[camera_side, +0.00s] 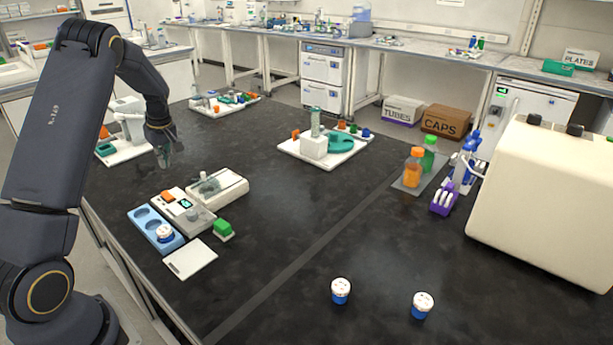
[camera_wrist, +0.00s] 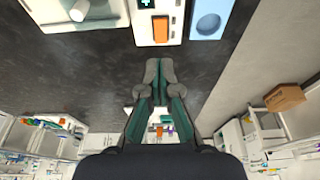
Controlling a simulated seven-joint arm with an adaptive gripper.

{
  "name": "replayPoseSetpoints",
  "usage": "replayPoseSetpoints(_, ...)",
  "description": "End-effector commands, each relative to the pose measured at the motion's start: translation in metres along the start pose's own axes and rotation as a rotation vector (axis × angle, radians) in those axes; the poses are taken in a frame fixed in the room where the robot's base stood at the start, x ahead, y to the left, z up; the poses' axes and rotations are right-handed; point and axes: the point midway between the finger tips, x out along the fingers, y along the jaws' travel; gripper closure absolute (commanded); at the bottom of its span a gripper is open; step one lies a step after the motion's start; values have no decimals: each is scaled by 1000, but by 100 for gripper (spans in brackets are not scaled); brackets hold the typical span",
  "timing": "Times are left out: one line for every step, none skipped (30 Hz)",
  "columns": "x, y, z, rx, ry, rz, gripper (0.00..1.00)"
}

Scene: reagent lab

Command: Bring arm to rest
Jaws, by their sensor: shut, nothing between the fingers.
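My gripper (camera_side: 168,155) hangs from my dark arm at the left, in the air above the left side of the black bench (camera_side: 285,235). In the wrist view its two fingers (camera_wrist: 160,72) meet at the tips, shut with nothing between them. It is apart from the balance-like device (camera_side: 185,211) with an orange part, which stands nearer the camera and also shows at the top of the wrist view (camera_wrist: 157,22).
A blue tray (camera_side: 142,213) holds one white-capped vial. Two white-capped blue vials (camera_side: 341,291) (camera_side: 422,305) stand at the front. Orange and green bottles (camera_side: 413,168) (camera_side: 429,154) and a large cream machine (camera_side: 535,190) are at the right. The bench middle is clear.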

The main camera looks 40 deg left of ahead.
Motion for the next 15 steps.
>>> replayPoseSetpoints(-3,0,1,1,0,0,100)
replayPoseSetpoints(-4,0,1,1,0,0,100)
replayPoseSetpoints(-5,0,2,1,0,0,100)
replayPoseSetpoints(-6,0,2,1,0,-1,100)
replayPoseSetpoints(-6,0,2,1,0,-1,100)
replayPoseSetpoints(-6,0,2,1,0,-1,100)
replayPoseSetpoints(-6,0,2,1,0,-1,100)
replayPoseSetpoints(-6,0,2,1,0,-1,100)
replayPoseSetpoints(-6,0,2,1,0,-1,100)
replayPoseSetpoints(-6,0,2,1,0,0,100)
replayPoseSetpoints(-6,0,2,1,0,0,100)
replayPoseSetpoints(-6,0,2,2,0,0,100)
replayPoseSetpoints(-6,2,3,5,0,1,100)
replayPoseSetpoints(-8,4,4,9,2,6,100)
replayPoseSetpoints(-16,8,4,13,8,22,100)
